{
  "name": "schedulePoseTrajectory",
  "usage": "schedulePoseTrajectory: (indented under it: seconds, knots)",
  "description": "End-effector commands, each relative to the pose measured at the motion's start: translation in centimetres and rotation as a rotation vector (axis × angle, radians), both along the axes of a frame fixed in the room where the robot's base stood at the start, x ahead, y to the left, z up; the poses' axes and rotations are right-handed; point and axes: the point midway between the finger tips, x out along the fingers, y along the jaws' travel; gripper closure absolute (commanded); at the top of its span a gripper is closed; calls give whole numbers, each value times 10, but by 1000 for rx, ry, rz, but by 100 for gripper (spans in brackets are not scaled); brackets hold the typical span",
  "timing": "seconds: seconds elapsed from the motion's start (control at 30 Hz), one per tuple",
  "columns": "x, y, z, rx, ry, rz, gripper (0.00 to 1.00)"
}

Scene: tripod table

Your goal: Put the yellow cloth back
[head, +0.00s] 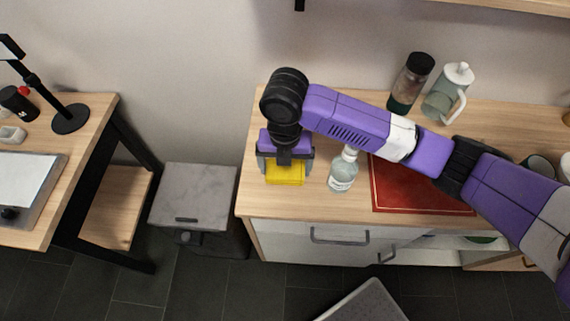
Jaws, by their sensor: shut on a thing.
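The yellow cloth (285,174) is at the left end of the wooden cabinet top (310,204), in the head view. My gripper (285,166) points down over it, with a finger on each side, and is shut on the cloth. The upper part of the cloth is hidden by my gripper. I cannot tell whether the cloth touches the cabinet top or hangs just above it.
A clear bottle (343,173) stands close to the right of my gripper. A red mat (405,193) lies beyond it. A dark-lidded jar (408,85) and a glass pitcher (447,95) stand behind my arm. A grey pedal bin (193,195) and a desk (88,145) are left.

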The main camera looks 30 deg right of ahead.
Motion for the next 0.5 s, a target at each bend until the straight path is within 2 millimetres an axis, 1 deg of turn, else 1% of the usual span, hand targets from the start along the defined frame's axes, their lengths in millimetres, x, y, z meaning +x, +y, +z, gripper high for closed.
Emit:
schedulePoseTrajectory:
  seconds: [0.17,0.2,0.23,0.5]
  knots:
    - [0,0,-5,0,0,0,42]
    - [0,0,-3,0,0,0,2]
    - [0,0,-3,0,0,0,0]
    - [0,0,0,0,0,0,0]
